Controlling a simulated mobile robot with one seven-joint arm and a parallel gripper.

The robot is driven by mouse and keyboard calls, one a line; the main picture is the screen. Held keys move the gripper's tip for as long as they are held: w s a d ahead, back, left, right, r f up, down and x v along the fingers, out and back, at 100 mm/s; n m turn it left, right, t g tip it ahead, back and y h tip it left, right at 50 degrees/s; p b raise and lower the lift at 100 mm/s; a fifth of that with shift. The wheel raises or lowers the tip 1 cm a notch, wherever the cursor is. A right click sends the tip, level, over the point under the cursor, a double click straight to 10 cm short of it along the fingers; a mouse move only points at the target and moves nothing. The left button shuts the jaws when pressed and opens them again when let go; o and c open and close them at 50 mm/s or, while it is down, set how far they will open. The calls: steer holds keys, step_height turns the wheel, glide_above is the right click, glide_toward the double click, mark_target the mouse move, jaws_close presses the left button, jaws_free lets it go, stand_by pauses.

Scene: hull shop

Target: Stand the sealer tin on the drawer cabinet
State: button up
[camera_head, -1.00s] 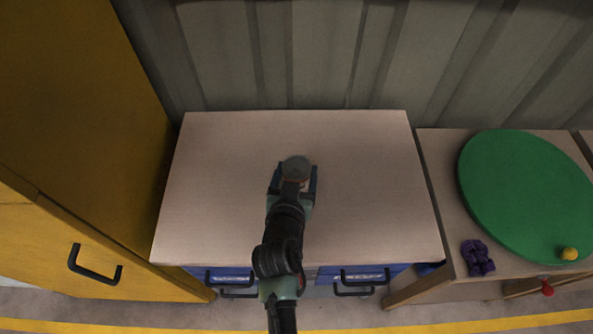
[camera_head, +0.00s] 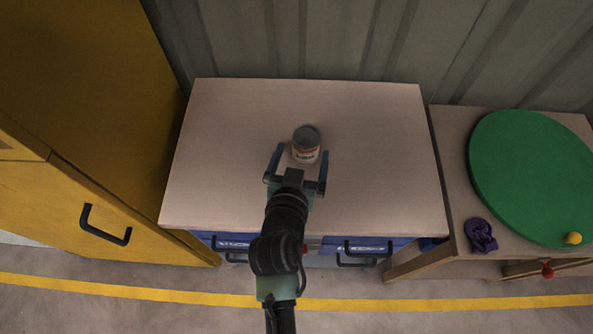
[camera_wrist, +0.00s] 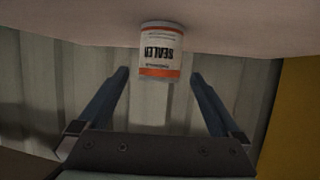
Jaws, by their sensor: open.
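The sealer tin (camera_head: 306,146), a small can with a grey lid and a white and orange label, stands upright on the drawer cabinet top (camera_head: 380,140), near its middle. My gripper (camera_head: 300,165) is open and empty, just on the near side of the tin, with its fingers apart from it. In the wrist view the tin (camera_wrist: 160,52) appears upside down with its SEALER label showing, beyond the open fingertips (camera_wrist: 158,75). The cabinet has blue drawers (camera_head: 350,246) with dark handles below its top.
A yellow cabinet (camera_head: 90,130) stands close on the left. On the right, a lower bench carries a green disc (camera_head: 530,175), a purple cloth (camera_head: 480,235) and a yellow ball (camera_head: 573,238). A corrugated wall (camera_head: 330,40) is behind. The cabinet top around the tin is clear.

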steer(key=d+v, duration=0.1)
steer(key=v, duration=0.6)
steer(key=w+r+t, duration=0.3)
steer(key=w+r, duration=0.2)
steer(key=r, duration=0.8)
steer(key=w+r+t, duration=0.3)
steer(key=w+r, duration=0.1)
steer(key=r, duration=0.9)
steer(key=s+r+n+t+y, duration=0.1)
steer(key=s+r+t, duration=0.3)
steer(key=r, duration=1.1)
steer(key=s+r+t+y, duration=0.1)
steer(key=s+r+t, duration=0.3)
steer(key=r, duration=1.1)
steer(key=shift+s+r+n, duration=0.35)
steer(key=shift+s+n, duration=0.05)
steer(key=shift+s, duration=0.65)
steer(key=shift+d, duration=0.15)
